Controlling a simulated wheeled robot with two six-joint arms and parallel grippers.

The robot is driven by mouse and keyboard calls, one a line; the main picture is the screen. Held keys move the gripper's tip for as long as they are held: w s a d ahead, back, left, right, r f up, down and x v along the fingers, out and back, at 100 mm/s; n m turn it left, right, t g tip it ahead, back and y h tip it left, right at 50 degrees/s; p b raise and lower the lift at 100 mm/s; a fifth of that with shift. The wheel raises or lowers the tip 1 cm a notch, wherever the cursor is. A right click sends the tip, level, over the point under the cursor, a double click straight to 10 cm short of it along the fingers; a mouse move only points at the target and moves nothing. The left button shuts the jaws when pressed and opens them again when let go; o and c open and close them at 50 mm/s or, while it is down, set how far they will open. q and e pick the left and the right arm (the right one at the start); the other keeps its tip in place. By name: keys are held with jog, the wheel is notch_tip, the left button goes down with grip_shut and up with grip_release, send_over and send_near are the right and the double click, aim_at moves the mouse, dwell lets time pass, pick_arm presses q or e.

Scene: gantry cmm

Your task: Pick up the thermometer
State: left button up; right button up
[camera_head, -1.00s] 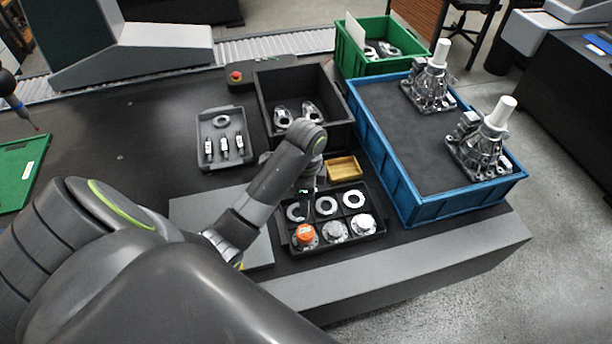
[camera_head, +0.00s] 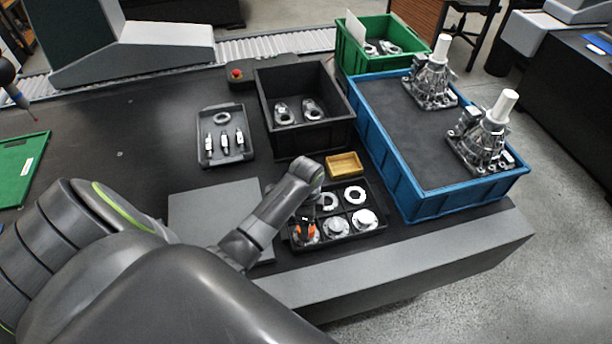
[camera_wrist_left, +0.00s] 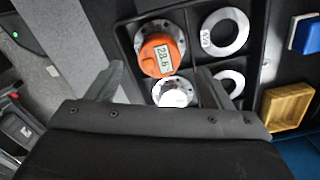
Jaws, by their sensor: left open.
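The thermometer is an orange round-headed device (camera_wrist_left: 162,55) with a small display reading about 28.6. It sits in a corner compartment of a black divided tray (camera_wrist_left: 270,22). In the head view, the thermometer (camera_head: 311,232) is at the tray's front left, partly covered by my gripper. My left gripper (camera_head: 304,214) is above that end of the tray, pointing down. In the left wrist view, its two fingers are wide apart (camera_wrist_left: 160,70), with the thermometer just beyond and between the tips, not gripped. My right gripper is not in view.
The divided tray also holds metal rings (camera_head: 355,195) and white-capped flanges (camera_head: 364,219). A small yellow tray (camera_head: 345,165), a black bin (camera_head: 333,133) and a blue crate (camera_head: 392,175) stand close by. A grey plate (camera_head: 205,207) lies left of the tray.

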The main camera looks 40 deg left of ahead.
pick_arm(q)
jog(key=shift+a+f, duration=0.1)
jog(key=shift+f, duration=1.9)
jog(key=shift+s, duration=0.1)
jog(key=c, duration=1.1)
